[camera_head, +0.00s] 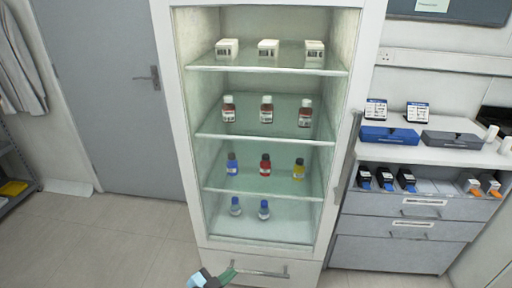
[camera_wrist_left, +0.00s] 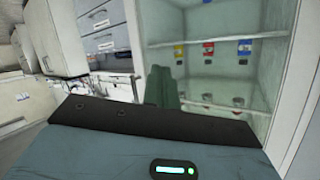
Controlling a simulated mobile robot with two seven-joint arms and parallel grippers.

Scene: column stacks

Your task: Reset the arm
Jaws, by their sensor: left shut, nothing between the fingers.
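My left gripper (camera_head: 228,273) is at the bottom of the head view, in front of the lower drawer of the tall white cabinet (camera_head: 172,100). Its green fingers are together with nothing between them. In the left wrist view the fingers (camera_wrist_left: 162,88) point toward the cabinet's shelves and hide part of the inside. My right gripper is in neither view.
Cabinet shelves hold white boxes (camera_head: 268,48), brown bottles (camera_head: 266,109), blue, red (camera_head: 265,165) and yellow bottles, and two blue-capped flasks (camera_head: 264,210). A grey drawer counter (camera_head: 385,250) stands right. A grey door (camera_head: 110,90) is left. Floor (camera_head: 100,240) at left is clear.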

